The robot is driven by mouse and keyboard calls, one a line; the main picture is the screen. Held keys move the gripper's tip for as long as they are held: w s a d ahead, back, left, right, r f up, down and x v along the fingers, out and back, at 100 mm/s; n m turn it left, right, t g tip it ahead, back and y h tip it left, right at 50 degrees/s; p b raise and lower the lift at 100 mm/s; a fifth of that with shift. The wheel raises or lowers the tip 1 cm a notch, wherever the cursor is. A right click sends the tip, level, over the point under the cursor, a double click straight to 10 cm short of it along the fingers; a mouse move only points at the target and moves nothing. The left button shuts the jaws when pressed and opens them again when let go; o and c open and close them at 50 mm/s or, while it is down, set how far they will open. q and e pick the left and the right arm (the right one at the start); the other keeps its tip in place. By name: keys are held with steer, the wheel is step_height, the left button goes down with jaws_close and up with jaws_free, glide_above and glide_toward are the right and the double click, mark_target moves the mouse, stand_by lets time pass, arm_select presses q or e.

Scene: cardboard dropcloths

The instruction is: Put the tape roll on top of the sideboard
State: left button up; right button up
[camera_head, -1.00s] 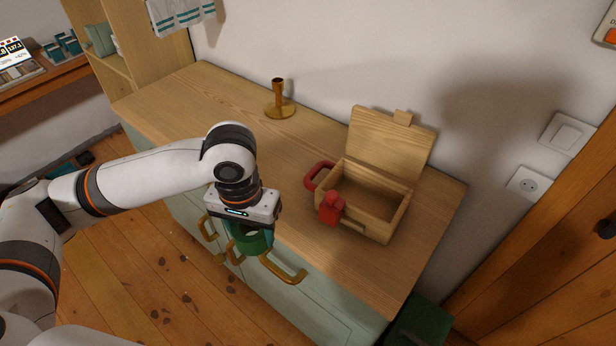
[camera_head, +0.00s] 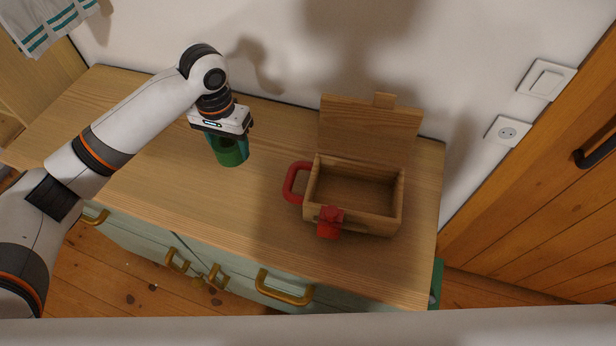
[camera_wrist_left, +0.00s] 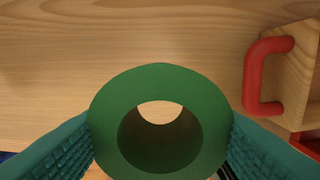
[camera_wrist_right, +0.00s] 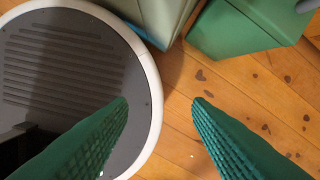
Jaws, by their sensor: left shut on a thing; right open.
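The green tape roll (camera_head: 230,152) is held in my left gripper (camera_head: 228,145), above the wooden top of the sideboard (camera_head: 140,185). In the left wrist view the tape roll (camera_wrist_left: 160,85) sits between the two teal fingers, its hole facing the camera, with wood visible through it. Whether it touches the top cannot be told. My right gripper (camera_wrist_right: 160,110) shows only in the right wrist view, open and empty over the floor.
An open wooden box (camera_head: 355,195) with a red handle (camera_head: 293,182) and red clasp (camera_head: 329,222) stands on the right of the top. The left and middle of the top are clear. In the right wrist view, a green bin (camera_wrist_right: 245,28) stands on the plank floor (camera_wrist_right: 250,90).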

arm_select(q)
glide_above(241, 180)
step_height(241, 180, down, 6)
steer(key=shift+r+p, duration=0.1)
steer(key=shift+p, duration=0.25)
steer(key=shift+f, duration=0.3)
step_height(241, 180, down, 3)
steer(key=shift+f, duration=0.35)
arm_select(e)
steer(key=shift+s+a+r, duration=0.1)
steer(key=shift+s+r, duration=0.45)
steer(key=shift+s, duration=0.35)
